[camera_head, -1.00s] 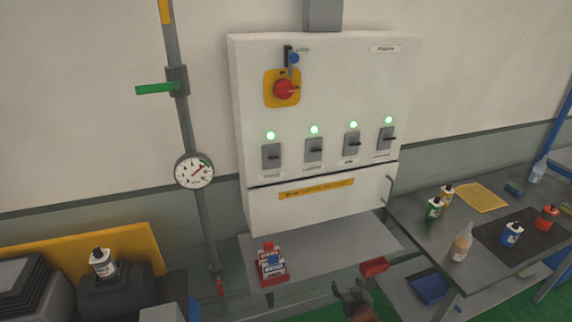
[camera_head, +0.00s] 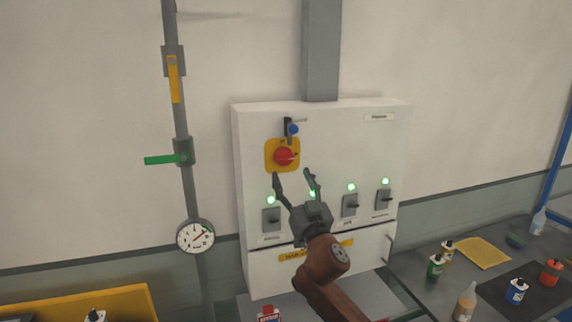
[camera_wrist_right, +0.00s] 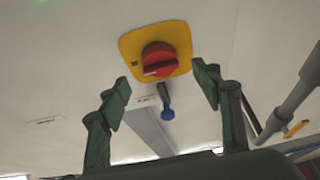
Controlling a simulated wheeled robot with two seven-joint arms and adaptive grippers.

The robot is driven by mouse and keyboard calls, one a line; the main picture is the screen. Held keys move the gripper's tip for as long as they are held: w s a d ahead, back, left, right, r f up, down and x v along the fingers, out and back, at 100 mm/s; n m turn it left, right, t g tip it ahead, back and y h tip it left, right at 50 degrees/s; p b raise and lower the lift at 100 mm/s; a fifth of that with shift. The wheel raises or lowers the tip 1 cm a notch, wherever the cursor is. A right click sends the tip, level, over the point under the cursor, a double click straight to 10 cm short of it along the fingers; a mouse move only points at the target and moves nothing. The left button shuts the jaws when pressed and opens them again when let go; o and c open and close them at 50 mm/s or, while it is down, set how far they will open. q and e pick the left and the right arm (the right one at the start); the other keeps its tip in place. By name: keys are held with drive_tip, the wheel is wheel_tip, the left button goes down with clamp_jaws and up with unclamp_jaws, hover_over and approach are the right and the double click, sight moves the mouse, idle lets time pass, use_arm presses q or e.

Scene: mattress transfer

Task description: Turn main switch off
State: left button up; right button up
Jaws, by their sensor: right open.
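The main switch is a red rotary knob (camera_head: 284,157) on a yellow square plate (camera_head: 270,166), on the upper left of a white wall cabinet (camera_head: 350,135). The knob also shows in the right wrist view (camera_wrist_right: 159,60), ahead of the fingers. A blue-tipped part (camera_head: 292,129) sits just above the plate. My right gripper (camera_head: 293,177) is open and empty, just below the knob in the head view, fingers pointing up at it and apart from it. It hides one of the lower switches. My left gripper is not in view.
Several small grey switches, such as one at the left (camera_head: 271,219), sit in a row under green lamps. A pipe with a green lever (camera_head: 166,159) and a gauge (camera_head: 195,236) stands left. A table (camera_head: 427,288) with bottles stands right.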

sight(285, 160)
drive_tip(key=p+x, duration=0.1)
drive_tip(key=x, duration=0.4)
drive_tip(key=shift+w+a+r, duration=0.2)
drive_tip(key=shift+w, duration=0.45)
drive_tip(key=shift+c, duration=0.6)
drive_tip(key=c, duration=1)
drive_tip(key=shift+c, duration=0.2)
